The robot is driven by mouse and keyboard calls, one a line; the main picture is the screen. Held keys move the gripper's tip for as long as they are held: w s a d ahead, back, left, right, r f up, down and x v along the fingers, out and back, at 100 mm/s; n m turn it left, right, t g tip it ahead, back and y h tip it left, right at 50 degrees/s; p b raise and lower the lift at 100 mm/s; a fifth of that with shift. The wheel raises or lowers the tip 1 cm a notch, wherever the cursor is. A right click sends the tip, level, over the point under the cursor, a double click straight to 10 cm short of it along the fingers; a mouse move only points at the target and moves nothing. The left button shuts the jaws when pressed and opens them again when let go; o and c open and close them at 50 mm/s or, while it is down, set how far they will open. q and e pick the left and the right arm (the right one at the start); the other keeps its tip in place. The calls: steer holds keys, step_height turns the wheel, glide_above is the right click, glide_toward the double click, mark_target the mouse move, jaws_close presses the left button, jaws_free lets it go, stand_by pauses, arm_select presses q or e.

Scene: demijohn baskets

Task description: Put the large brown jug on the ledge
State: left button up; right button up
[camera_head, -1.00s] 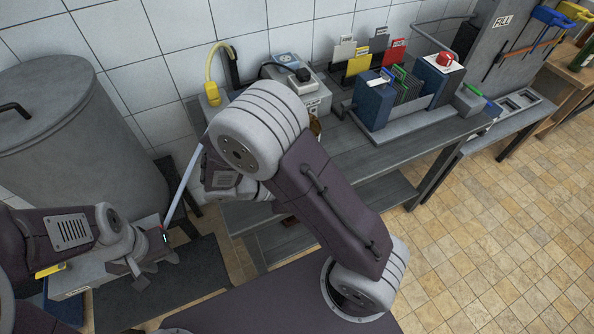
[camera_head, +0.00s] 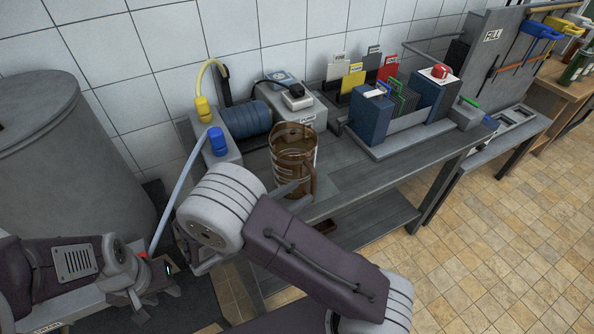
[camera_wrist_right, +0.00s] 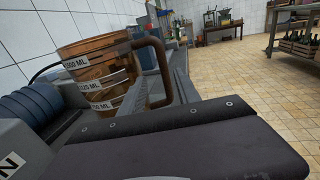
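The large brown jug (camera_head: 293,148) is upright at the bench by the pump station, its handle toward the front right. The right wrist view shows its upper body (camera_wrist_right: 95,70) and handle close up. My right gripper is mostly hidden behind its arm in the head view. A grey bar, perhaps one of its fingers (camera_head: 290,187), is beside the jug's handle; I cannot tell if it grips. My left gripper (camera_head: 152,296) looks open and empty at lower left, away from the jug. I cannot tell which surface is the ledge; the grey bench (camera_head: 372,178) has a lower shelf.
A pump unit (camera_head: 297,100) and hose connectors, yellow and blue (camera_head: 217,141), stand behind and left of the jug. A large grey vat (camera_head: 65,150) is at left. The tiled floor at right is clear.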

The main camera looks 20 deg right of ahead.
steer(key=x, duration=0.8)
steer(key=shift+s+d+r+b, duration=0.15)
steer(key=shift+s+b, duration=0.15)
steer(key=shift+s, duration=0.1)
jaws_close()
stand_by(0.8)
